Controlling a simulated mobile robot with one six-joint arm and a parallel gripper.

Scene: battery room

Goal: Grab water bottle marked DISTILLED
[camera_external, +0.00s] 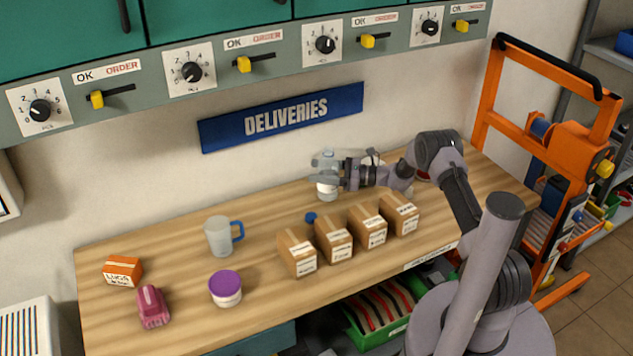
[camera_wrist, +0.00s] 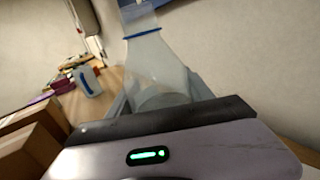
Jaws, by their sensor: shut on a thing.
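A clear, pale bottle (camera_external: 327,161) stands upright near the back of the wooden table, below the DELIVERIES sign. My gripper (camera_external: 327,180) reaches it from the right and is shut around its middle. A whitish lower part of the bottle shows below the fingers. I cannot tell whether its base touches the table. In the wrist view the translucent bottle (camera_wrist: 157,66), with a blue ring near its neck, sits between the fingers; its lower part is hidden by my gripper. No DISTILLED marking is readable.
Several cardboard boxes (camera_external: 334,240) stand in front of my gripper. A small blue cap (camera_external: 310,217) lies behind them. A jug with a blue handle (camera_external: 219,237), a purple-lidded jar (camera_external: 226,289), a pink object (camera_external: 152,307) and an orange box (camera_external: 122,271) are on the left. The wall is close behind.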

